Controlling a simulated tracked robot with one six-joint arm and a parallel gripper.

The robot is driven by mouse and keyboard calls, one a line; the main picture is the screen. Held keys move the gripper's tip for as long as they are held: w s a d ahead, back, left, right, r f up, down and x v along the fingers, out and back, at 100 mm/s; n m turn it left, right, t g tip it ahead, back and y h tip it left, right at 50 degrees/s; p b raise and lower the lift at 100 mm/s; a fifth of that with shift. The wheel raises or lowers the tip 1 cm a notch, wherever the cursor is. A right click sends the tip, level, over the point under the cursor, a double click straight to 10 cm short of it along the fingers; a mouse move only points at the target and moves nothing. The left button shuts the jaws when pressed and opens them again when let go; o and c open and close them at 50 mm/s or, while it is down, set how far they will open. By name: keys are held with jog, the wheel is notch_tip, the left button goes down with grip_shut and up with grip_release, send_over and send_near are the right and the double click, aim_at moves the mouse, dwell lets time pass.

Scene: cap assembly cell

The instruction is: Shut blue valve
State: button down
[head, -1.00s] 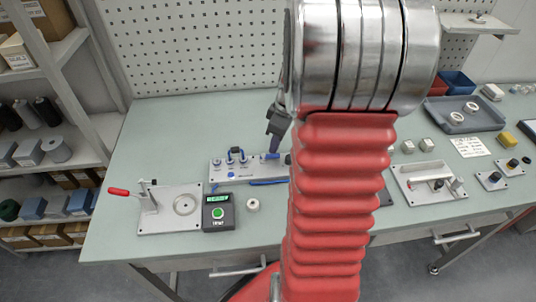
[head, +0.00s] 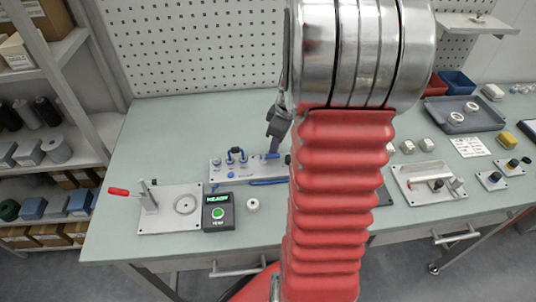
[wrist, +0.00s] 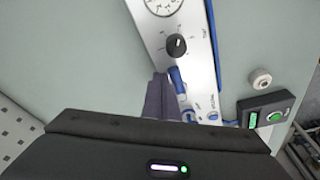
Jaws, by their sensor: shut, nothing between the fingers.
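The blue valve's lever (head: 271,156) is on the right part of a light grey panel (head: 218,170) on the bench. In the wrist view the blue lever (wrist: 177,79) lies roughly along the panel's length, beside a black knob (wrist: 176,46). My gripper (head: 272,143) points down at the lever in the head view, its fingers shut and empty. In the wrist view the shut fingers (wrist: 160,88) are just left of the lever. I cannot tell whether they touch it. My arm hides the panel's right end in the head view.
A black box with a green button (head: 218,213) and lit display stands in front of the panel. A small white ring (head: 253,204) lies beside it. A plate with a red-handled clamp (head: 160,215) is at left. A blue tube (wrist: 213,40) runs along the panel's edge.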

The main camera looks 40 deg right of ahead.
jog(key=shift+r, duration=0.3)
dwell(0.4)
dwell(0.3)
